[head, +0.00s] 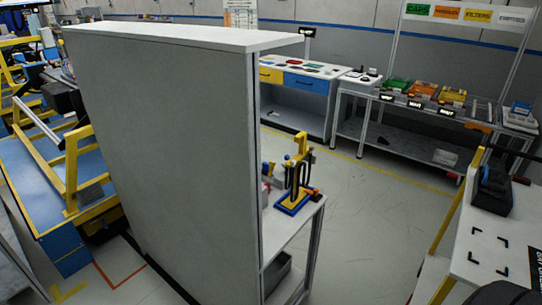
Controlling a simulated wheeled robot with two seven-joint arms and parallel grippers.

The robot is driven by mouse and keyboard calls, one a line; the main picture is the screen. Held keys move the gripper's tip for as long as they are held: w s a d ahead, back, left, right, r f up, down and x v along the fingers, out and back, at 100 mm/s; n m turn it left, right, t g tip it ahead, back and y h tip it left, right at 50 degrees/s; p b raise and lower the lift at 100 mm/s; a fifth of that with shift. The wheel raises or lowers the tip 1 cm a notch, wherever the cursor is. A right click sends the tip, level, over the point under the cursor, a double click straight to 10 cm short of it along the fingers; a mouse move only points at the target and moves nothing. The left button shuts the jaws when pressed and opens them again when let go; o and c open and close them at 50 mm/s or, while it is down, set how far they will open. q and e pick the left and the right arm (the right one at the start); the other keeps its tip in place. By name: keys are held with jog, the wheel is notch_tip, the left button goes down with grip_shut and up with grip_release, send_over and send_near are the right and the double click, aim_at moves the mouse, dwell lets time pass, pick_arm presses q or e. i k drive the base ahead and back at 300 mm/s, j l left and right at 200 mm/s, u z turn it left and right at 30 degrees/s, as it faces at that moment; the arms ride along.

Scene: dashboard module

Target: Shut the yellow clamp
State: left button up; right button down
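No yellow clamp can be made out for certain. A small stand with a yellow upright, dark loops and a blue and yellow base (293,203) is on a white shelf unit beyond the tall grey panel; I cannot tell whether it is the clamp. A yellow frame (72,175) stands on a blue platform (35,195) at the far left, partly hidden by the panel. Any clamp there is too small or hidden to tell. Neither of my grippers shows in the head view.
The tall grey panel (165,150) blocks much of the view. A white table (482,245) with a black object (492,188) is at the right. A rack with coloured bins (424,90) and a bench with drawers (305,80) stand behind. The grey floor between (365,210) is clear.

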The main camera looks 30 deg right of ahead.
aim_at(273, 164)
jog(key=i+l, duration=0.15)
jog(key=l, duration=0.2)
jog(key=i+l, duration=0.1)
jog(key=l, duration=0.25)
jog(key=i+l+u, duration=0.1)
jog(key=l, duration=0.3)
jog(key=i+l, duration=0.15)
jog(key=l, duration=0.2)
